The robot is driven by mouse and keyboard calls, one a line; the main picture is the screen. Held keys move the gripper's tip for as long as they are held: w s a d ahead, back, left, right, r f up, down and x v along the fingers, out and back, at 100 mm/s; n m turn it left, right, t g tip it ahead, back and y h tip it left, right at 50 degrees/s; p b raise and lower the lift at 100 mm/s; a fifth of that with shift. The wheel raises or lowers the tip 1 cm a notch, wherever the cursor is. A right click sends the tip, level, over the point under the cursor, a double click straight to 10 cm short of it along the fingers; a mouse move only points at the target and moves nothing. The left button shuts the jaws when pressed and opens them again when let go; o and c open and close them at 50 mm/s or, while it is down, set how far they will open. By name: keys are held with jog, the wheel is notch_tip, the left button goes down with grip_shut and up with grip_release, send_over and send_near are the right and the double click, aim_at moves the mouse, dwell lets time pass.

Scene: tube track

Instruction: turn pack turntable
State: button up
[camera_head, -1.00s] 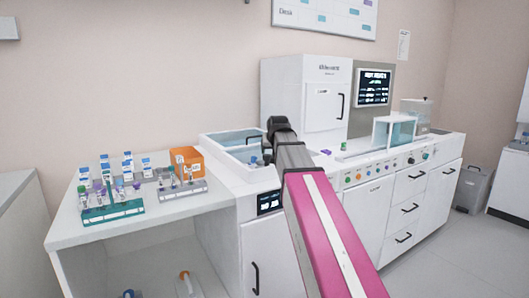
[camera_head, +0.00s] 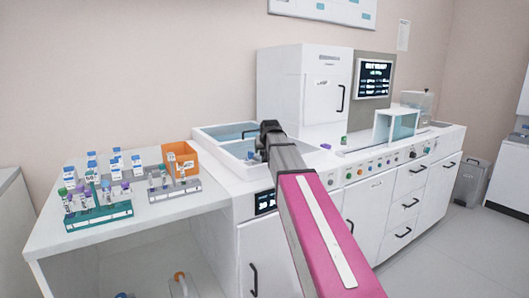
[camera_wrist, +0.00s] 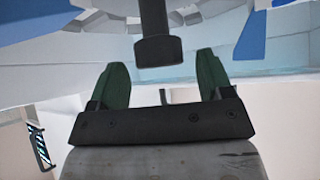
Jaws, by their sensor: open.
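In the wrist view, a round pale thing with blue and white sectors fills the upper part; it looks like the pack turntable (camera_wrist: 60,52), seen close and only in part. A dark post with a blocky end (camera_wrist: 155,48) comes down in front of it. My gripper (camera_wrist: 163,75) is open, with its two green fingers apart. The block's end shows between the fingertips, and no contact with either finger shows. In the head view, my arm reaches over the white machine's open bay (camera_head: 212,131), and my arm's dark end hides part of the bay.
Tube racks (camera_head: 98,212) and an orange box (camera_head: 181,158) stand on the bench to the left. A tall white cabinet (camera_head: 300,85) and a screen (camera_head: 374,79) rise behind the bay. A clear-sided box (camera_head: 396,126) stands on the counter to the right.

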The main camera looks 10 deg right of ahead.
jog(key=shift+x, duration=1.05)
jog(key=c, duration=1.3)
jog(key=shift+o, duration=0.2)
